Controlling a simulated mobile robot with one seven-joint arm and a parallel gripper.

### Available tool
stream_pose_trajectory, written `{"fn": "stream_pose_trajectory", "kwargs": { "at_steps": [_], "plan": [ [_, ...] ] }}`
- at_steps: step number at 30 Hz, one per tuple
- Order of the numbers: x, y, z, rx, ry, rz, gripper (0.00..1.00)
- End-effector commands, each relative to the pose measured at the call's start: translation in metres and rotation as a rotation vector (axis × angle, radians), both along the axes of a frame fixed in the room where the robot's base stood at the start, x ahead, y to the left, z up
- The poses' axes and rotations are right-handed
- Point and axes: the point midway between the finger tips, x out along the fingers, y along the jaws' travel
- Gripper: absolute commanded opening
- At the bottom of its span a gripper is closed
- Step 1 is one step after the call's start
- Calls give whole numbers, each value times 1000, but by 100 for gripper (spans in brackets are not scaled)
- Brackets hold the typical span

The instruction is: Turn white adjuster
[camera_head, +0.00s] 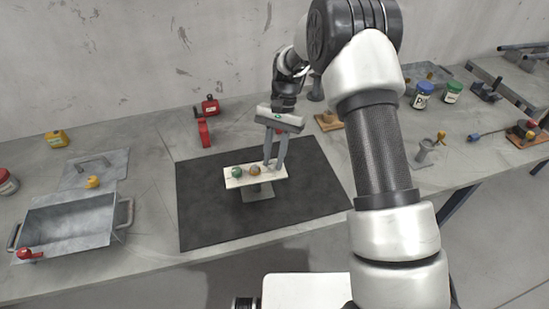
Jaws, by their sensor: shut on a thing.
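A pale positioner plate (234,183) stands on a grey foot on the black mat (205,215). A green knob (237,172) sits near its left end and an orange-brown knob (254,170) near its middle. My gripper (272,167) points down at the plate's right end, right of the orange-brown knob. Its fingers are closed on what appears to be the white adjuster, which they mostly hide. I cannot tell how far the adjuster is turned.
A grey metal bin (70,222) stands at the left. Red items (205,133) lie behind the mat. At the right are a grey stand (425,153), a blue-lidded jar (422,95) and a green-lidded jar (452,92). The mat's front is clear.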

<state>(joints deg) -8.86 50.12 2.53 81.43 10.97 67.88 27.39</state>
Motion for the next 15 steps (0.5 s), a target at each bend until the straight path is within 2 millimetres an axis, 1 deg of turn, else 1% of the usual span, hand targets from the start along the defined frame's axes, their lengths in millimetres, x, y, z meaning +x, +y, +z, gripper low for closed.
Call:
{"fn": "stream_pose_trajectory", "kwargs": {
  "at_steps": [15],
  "plan": [
    [0, 6, 0, 2, 0, 493, 0]
  ]
}}
